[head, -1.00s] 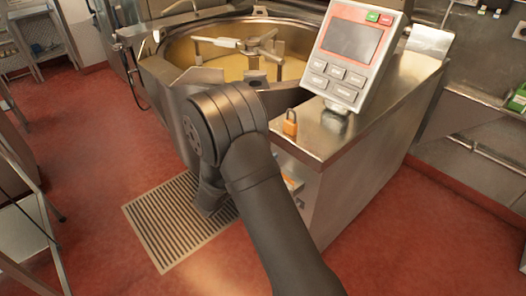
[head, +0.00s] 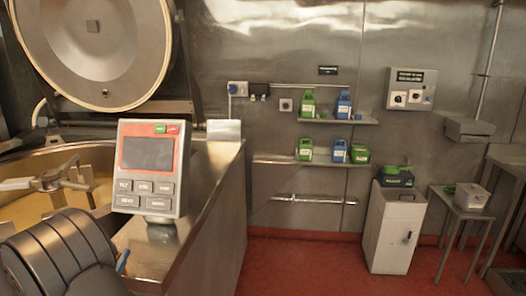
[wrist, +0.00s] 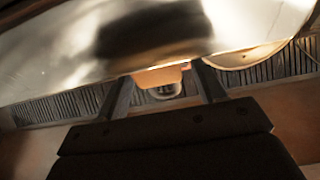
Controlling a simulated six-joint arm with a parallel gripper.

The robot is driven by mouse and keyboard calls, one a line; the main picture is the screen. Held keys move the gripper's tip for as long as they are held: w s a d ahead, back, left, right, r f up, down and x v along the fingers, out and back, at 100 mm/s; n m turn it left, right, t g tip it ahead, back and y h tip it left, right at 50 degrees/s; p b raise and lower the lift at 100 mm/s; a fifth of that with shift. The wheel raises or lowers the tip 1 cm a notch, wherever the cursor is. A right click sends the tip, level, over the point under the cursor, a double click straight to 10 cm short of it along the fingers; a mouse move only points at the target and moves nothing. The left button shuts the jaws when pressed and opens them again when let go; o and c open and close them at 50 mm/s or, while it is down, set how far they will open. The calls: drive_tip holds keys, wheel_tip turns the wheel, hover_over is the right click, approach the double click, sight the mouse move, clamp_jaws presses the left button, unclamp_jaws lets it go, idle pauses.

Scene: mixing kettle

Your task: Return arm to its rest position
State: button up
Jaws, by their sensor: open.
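My arm shows at the lower left of the head view, a dark grey rounded joint in front of the kettle; my gripper is out of that view. In the wrist view my gripper (wrist: 164,74) is open, its two dark fingers spread apart. A small orange thing (wrist: 160,76) shows between the fingers in the picture; I cannot tell its distance or whether they touch it. Above it is a blurred shiny metal surface (wrist: 60,62). A slatted floor grate (wrist: 60,107) lies beyond.
The mixing kettle (head: 100,150), with yellow contents and raised lid (head: 92,62), is at left. A control panel (head: 148,190) stands on the metal counter (head: 208,190). Shelves with green and blue bottles (head: 343,104), a white cabinet (head: 392,228) and a small table (head: 462,206) are further right.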

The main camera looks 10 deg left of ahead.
drive_tip(key=shift+r, duration=0.75)
